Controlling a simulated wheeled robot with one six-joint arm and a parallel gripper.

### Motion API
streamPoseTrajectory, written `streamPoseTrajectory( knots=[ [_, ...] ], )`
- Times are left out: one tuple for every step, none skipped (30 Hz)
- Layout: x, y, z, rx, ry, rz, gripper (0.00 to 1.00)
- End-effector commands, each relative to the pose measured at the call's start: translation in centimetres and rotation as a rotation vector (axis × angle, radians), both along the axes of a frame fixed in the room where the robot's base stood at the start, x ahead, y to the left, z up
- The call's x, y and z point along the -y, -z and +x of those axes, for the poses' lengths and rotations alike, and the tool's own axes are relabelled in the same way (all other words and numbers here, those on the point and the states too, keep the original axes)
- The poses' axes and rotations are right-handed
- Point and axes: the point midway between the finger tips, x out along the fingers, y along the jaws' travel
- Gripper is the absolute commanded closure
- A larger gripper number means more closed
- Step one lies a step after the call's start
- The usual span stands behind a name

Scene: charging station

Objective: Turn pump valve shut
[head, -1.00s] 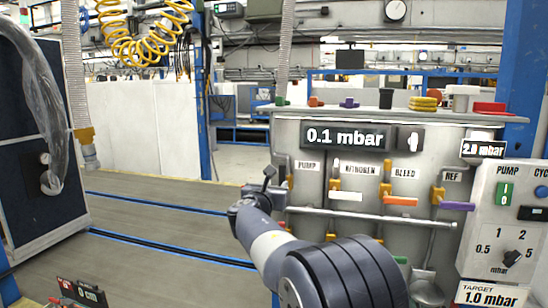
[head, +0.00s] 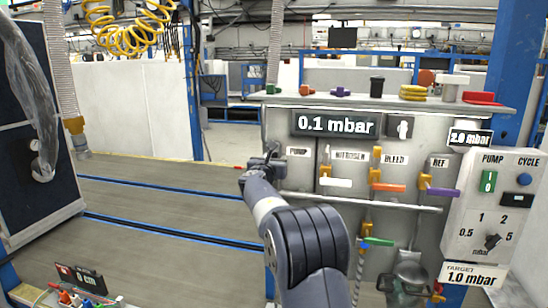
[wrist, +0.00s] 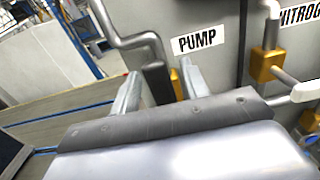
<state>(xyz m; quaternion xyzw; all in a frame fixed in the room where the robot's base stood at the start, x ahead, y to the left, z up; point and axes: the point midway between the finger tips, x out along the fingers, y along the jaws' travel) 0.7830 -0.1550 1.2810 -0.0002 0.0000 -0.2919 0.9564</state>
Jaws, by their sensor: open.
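The PUMP label (wrist: 197,40) on the grey panel (head: 290,135) shows in the wrist view. Just left of and below it is the pump valve, with a yellow body (wrist: 177,86) and a dark bar-like part (wrist: 158,83), probably its handle. My gripper (wrist: 162,82) is open, with one pale finger on each side of the dark part. I cannot tell whether the fingers touch it. In the head view my gripper (head: 271,158) is at the panel's left edge and hides most of the pump valve.
Other valves have a white handle (head: 336,182), an orange handle (head: 388,187) and a purple handle (head: 441,192). A green-handled valve (head: 378,241) is lower. A horizontal rail (head: 400,205) crosses the panel. The display (head: 336,124) reads 0.1 mbar.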

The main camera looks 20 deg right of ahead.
Motion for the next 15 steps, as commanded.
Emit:
streamPoseTrajectory(
  knots=[
    [0.06, 0.01, 0.08, 0.000, 0.000, 0.000, 0.56],
    [0.07, 0.03, 0.10, 0.000, 0.000, 0.000, 0.56],
    [0.06, 0.04, 0.11, 0.000, 0.000, 0.000, 0.56],
    [0.07, 0.05, 0.11, 0.000, 0.000, 0.000, 0.56],
    [0.07, 0.05, 0.10, 0.000, 0.000, 0.000, 0.56],
    [0.06, 0.05, 0.09, 0.000, 0.000, 0.000, 0.56],
    [0.06, 0.05, 0.09, 0.000, 0.000, 0.000, 0.56],
    [0.06, 0.05, 0.09, 0.000, 0.000, 0.000, 0.56],
    [0.06, 0.05, 0.08, 0.000, 0.000, 0.000, 0.60],
    [0.06, 0.04, 0.08, 0.000, 0.000, 0.000, 0.62],
    [0.06, 0.05, 0.08, 0.000, 0.000, 0.000, 0.65],
    [0.05, 0.04, 0.07, 0.000, 0.000, 0.000, 0.68],
    [0.05, 0.04, 0.07, 0.000, 0.000, 0.000, 0.70],
    [0.05, 0.04, 0.07, 0.000, 0.000, 0.000, 0.73],
    [0.05, 0.04, 0.07, 0.000, 0.000, 0.000, 0.76]
  ],
)
